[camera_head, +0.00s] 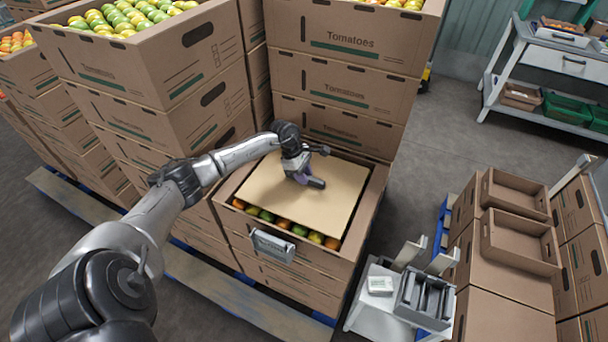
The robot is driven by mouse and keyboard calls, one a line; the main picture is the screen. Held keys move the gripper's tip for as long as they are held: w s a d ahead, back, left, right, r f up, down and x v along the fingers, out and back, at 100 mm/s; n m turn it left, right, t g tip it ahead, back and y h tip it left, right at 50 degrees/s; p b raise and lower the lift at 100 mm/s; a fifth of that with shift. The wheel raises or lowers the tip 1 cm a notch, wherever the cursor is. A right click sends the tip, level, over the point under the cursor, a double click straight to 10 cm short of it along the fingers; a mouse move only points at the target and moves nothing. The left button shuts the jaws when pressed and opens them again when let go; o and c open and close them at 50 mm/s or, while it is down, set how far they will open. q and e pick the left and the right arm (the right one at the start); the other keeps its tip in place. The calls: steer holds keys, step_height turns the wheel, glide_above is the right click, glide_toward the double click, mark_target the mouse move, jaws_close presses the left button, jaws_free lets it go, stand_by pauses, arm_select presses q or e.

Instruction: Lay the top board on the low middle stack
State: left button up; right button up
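The top board (290,208) is a flat tan sheet at the low middle stack (300,268). It covers most of the top carton's opening and looks slightly turned against the carton walls. Red, orange and green tomatoes show along the front, between board and front wall. I cannot tell whether the board rests fully on the carton. My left gripper (318,168) is over the board's back middle, low and close to its surface. Its two fingers look spread apart, with nothing visible between them. My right gripper is not in view.
Tall carton stacks (165,110) stand to the left and another tall stack (345,60) directly behind. A white stand with a grey tray (424,298) is at the right front. Open empty cartons (520,240) top a stack further right. A metal bracket (272,245) sits on the front wall.

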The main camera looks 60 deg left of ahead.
arm_select(q)
steer(key=o, duration=0.4)
steer(key=shift+r, duration=0.1)
